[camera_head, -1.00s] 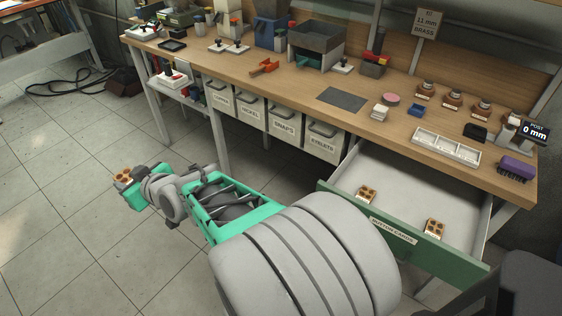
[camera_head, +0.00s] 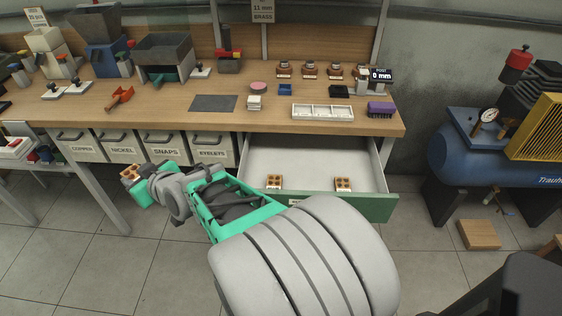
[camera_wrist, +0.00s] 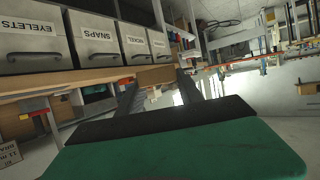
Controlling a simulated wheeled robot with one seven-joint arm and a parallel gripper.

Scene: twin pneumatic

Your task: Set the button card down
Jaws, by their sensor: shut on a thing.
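My gripper (camera_head: 138,180) is at the left end of my arm in the head view, in front of the bins and below the bench top. It is shut on a button card (camera_head: 130,172), a small tan card with dark round buttons. In the wrist view the card (camera_wrist: 156,76) shows edge-on between the two dark fingers. The card is in the air, clear of the bench. Two similar cards, a left one (camera_head: 275,182) and a right one (camera_head: 343,184), lie in the open drawer (camera_head: 310,155) under the bench.
The wooden bench top (camera_head: 175,108) holds a flat dark grey mat (camera_head: 213,103), a white divided tray (camera_head: 322,112), a stack of white squares (camera_head: 254,103) and a purple brush (camera_head: 381,108). Labelled bins (camera_head: 170,146) hang below it. A blue compressor (camera_head: 470,150) stands at right.

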